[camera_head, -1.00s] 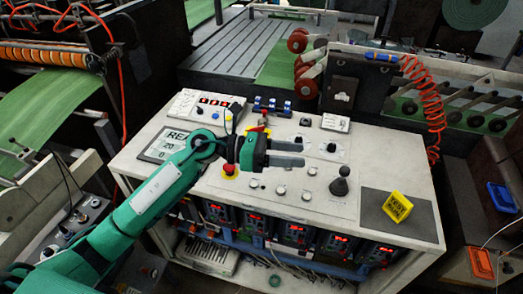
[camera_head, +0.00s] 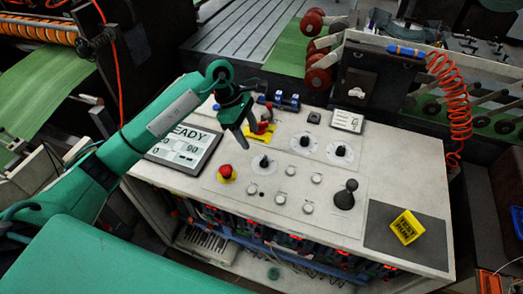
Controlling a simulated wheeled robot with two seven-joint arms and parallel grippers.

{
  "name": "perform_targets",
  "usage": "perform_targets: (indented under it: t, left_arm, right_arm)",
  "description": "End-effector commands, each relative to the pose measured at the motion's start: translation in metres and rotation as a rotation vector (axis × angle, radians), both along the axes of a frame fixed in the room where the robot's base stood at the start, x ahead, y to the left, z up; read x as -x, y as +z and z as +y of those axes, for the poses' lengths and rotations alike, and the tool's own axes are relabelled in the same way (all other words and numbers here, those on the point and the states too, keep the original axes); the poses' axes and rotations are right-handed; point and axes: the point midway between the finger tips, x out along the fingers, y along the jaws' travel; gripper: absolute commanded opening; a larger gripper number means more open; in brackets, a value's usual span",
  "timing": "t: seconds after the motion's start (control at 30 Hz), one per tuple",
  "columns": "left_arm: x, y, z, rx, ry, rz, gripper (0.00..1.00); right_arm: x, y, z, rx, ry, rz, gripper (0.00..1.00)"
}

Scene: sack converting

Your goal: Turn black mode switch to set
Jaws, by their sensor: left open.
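Three black rotary knobs stand on pale round dials on the white control panel: a left knob (camera_head: 264,161), a middle knob (camera_head: 305,141) and a right knob (camera_head: 341,150). Their labels are too small to read, so I cannot tell which is the mode switch. My left gripper (camera_head: 246,146) is open and empty, with its dark fingers pointing down over the panel. It is up and left of the left knob, apart from it in the picture, and partly covers the panel behind. My right gripper is not in view.
A red emergency button (camera_head: 226,171) and a red-and-yellow switch (camera_head: 264,122) are close to my left gripper. A black joystick (camera_head: 346,195) and a yellow TEST RUN block (camera_head: 407,227) are at right. A display (camera_head: 183,148) shows READY. An orange coiled hose (camera_head: 452,95) hangs behind.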

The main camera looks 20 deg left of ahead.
Motion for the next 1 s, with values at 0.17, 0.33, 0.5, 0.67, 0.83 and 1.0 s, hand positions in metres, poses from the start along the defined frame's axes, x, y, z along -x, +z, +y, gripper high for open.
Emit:
perform_targets:
  t: [0.17, 0.33, 0.5, 0.67, 0.83, 1.0]
  left_arm:
    - [0.002, -0.034, -0.017, 0.003, -0.001, 0.006, 0.55]
    - [0.002, -0.063, -0.029, 0.003, -0.001, 0.003, 0.55]
    - [0.001, -0.081, -0.036, 0.004, 0.0, 0.001, 0.55]
    - [0.002, -0.088, -0.037, 0.002, 0.0, 0.0, 0.55]
    - [0.001, -0.089, -0.037, 0.002, -0.001, 0.0, 0.55]
    - [0.001, -0.089, -0.037, 0.002, -0.001, 0.0, 0.33]
  right_arm:
    - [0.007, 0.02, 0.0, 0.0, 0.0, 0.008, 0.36]
    - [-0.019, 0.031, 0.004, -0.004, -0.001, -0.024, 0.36]
    - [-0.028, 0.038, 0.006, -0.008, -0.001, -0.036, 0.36]
    - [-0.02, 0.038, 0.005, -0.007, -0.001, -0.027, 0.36]
    - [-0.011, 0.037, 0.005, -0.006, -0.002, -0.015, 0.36]
    - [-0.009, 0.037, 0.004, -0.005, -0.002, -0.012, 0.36]
